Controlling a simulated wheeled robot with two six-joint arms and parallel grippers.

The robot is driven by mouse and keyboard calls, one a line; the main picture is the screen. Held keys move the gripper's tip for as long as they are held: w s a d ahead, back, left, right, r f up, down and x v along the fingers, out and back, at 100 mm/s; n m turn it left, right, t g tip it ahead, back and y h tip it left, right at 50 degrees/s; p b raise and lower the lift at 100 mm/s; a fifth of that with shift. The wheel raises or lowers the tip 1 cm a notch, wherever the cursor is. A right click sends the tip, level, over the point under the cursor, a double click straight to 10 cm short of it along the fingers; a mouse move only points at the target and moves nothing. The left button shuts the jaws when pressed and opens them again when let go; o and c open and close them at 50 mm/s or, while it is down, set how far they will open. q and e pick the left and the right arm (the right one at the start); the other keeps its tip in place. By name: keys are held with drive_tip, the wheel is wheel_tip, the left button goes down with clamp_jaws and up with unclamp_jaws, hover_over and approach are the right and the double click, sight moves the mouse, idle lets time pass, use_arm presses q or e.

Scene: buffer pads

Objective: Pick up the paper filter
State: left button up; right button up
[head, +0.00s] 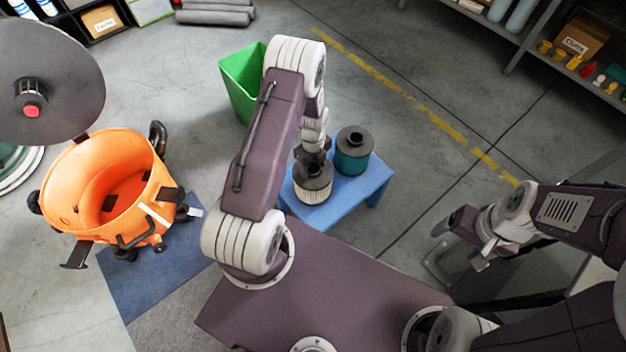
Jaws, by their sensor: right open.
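The paper filter (313,194), a pale pleated cylinder with a dark grey top, stands upright on a low blue stool (327,213). My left gripper (313,160) is right at the filter's top, pointing down. Its fingers are small, dark and partly hidden by my arm, so I cannot tell whether they are open or touch the filter. A teal filter (352,160) with a dark top stands on the stool to the right of the paper filter. My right gripper (462,240) is open and empty at the right, away from the stool.
An orange vacuum drum (85,170), open at the top, stands at the left by a blue mat (160,280). A grey round lid (65,75) is above it. A green bin (238,90) is behind my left arm. Shelves (560,60) line the back right.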

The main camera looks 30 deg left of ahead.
use_arm(q)
clamp_jaws()
drive_tip(key=shift+r, duration=0.1)
